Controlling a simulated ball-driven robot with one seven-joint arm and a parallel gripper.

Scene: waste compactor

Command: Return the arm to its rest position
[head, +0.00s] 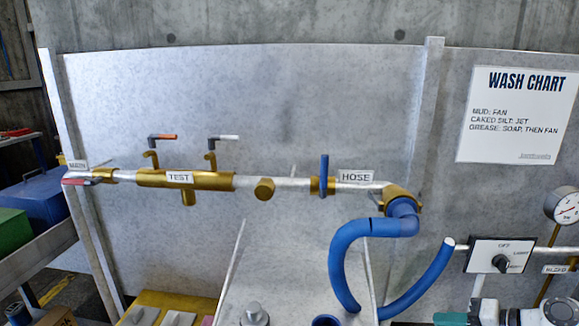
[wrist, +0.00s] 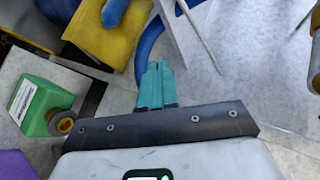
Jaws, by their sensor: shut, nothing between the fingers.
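My gripper (wrist: 155,68) shows in the wrist view. Its two teal fingers lie side by side, shut and empty, in front of a dark mounting plate. Behind the fingers are a blue hose (wrist: 150,38) and a grey panel.
The head view shows a brass pipe (head: 215,180) with several valves, a blue hose (head: 340,265), a selector switch (head: 502,256) and a gauge (head: 564,206).

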